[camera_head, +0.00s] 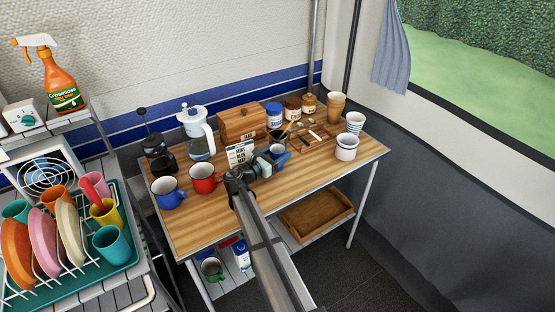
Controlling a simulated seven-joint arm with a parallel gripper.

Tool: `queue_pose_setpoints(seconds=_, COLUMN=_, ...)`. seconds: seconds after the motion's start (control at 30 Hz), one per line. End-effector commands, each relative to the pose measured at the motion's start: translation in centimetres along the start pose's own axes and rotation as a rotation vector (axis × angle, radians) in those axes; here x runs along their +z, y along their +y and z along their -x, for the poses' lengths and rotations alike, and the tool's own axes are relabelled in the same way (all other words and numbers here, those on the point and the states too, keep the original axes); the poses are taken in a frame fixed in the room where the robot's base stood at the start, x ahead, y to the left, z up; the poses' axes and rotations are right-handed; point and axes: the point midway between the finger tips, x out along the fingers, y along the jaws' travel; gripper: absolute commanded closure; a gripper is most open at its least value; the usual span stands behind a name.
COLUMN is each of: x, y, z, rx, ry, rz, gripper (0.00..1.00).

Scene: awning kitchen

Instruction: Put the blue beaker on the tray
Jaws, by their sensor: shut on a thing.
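My gripper (264,167) is over the middle of the wooden table, shut on a small blue beaker (281,163). The beaker appears roughly upright with its pale opening facing up; the gripper and arm hide part of it. I cannot tell whether its base touches the tabletop. A shallow wooden tray (318,216) lies on the shelf below the table's right half, apart from my gripper. Another low wooden tray (325,134) with small items in it is on the tabletop, just right of and behind the beaker.
A red mug (204,182) and a blue mug (168,194) stand left of my gripper. A small sign (240,154), wooden box (242,122), jars (274,113) and white cups (346,148) surround it. The tabletop's front right is clear. A dish rack (75,265) stands left.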

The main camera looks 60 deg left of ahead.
Motion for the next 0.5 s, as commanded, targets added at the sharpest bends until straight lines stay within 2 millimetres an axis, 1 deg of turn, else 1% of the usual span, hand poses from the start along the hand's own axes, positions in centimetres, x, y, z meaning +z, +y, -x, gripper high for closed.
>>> queue_pose_setpoints(seconds=0.03, x=0.02, y=0.0, z=0.01, rx=0.0, ry=0.0, rz=0.0, gripper=0.68)
queue_pose_setpoints(seconds=0.07, x=0.02, y=0.0, z=0.01, rx=0.0, ry=0.0, rz=0.0, gripper=0.73)
queue_pose_setpoints(seconds=0.33, x=0.1, y=0.01, z=0.01, rx=0.0, ry=0.0, rz=0.0, gripper=0.73)
queue_pose_setpoints(seconds=0.5, x=0.53, y=0.03, z=0.01, rx=0.0, ry=-0.001, rz=0.0, gripper=0.73)
